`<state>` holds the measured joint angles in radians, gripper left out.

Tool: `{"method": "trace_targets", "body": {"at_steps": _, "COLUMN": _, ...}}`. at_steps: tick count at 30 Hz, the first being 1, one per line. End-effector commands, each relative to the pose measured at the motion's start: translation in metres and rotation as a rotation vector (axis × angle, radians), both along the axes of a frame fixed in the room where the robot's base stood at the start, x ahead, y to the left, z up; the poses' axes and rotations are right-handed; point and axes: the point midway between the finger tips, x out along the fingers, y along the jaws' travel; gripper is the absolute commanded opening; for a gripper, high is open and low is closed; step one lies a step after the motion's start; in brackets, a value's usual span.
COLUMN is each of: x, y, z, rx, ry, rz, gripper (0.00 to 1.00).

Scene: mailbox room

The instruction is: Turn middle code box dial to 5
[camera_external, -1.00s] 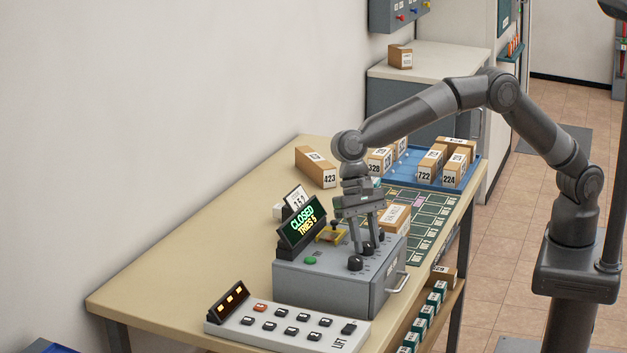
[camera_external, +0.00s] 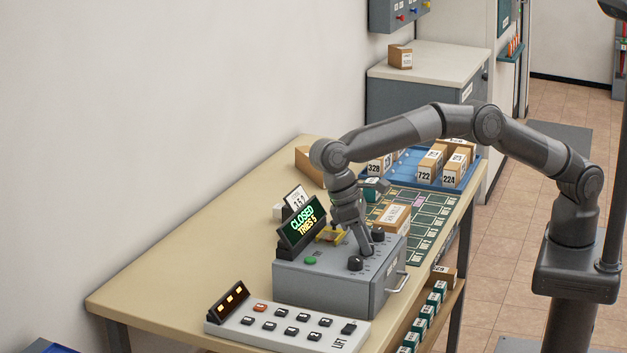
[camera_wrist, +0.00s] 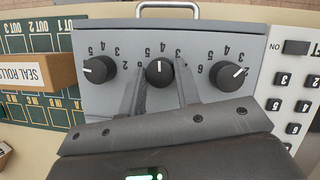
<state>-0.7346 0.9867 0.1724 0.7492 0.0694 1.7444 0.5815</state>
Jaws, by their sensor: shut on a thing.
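The grey code box (camera_external: 325,288) stands on the table with three black dials on its top. In the wrist view the middle dial (camera_wrist: 159,73) sits between the fingers of my gripper (camera_wrist: 160,85), which is shut on it. Its white mark points up the picture, roughly toward the 4; the small digits are hard to read. The left dial (camera_wrist: 99,70) has its mark pointing left, and the right dial (camera_wrist: 228,76) has its mark pointing up and right. In the external view my gripper (camera_external: 368,250) reaches down between the outer dials and hides the middle one.
The box's display (camera_external: 302,223) reads "CLOSED TRIES 5". A green button (camera_external: 310,260) is on the box top. A keypad panel (camera_external: 290,328) lies in front. A carton (camera_external: 393,217) and a blue tray (camera_external: 411,181) with boxes are behind.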

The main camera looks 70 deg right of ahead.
Motion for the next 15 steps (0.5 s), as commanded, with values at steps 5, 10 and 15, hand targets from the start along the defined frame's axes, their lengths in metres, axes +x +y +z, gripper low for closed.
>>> {"method": "trace_targets", "body": {"at_steps": 5, "x": -0.0003, "y": 0.0019, "z": 0.0001, "rx": 0.002, "ry": -0.002, "rz": 0.167, "gripper": 0.07}}
{"method": "trace_targets", "body": {"at_steps": 10, "x": -0.0011, "y": 0.0026, "z": 0.0000, "rx": 0.000, "ry": -0.002, "rz": 0.320, "gripper": 0.07}}
{"method": "trace_targets", "body": {"at_steps": 15, "x": -0.0014, "y": 0.0031, "z": 0.0004, "rx": 0.001, "ry": -0.002, "rz": 0.448, "gripper": 0.07}}
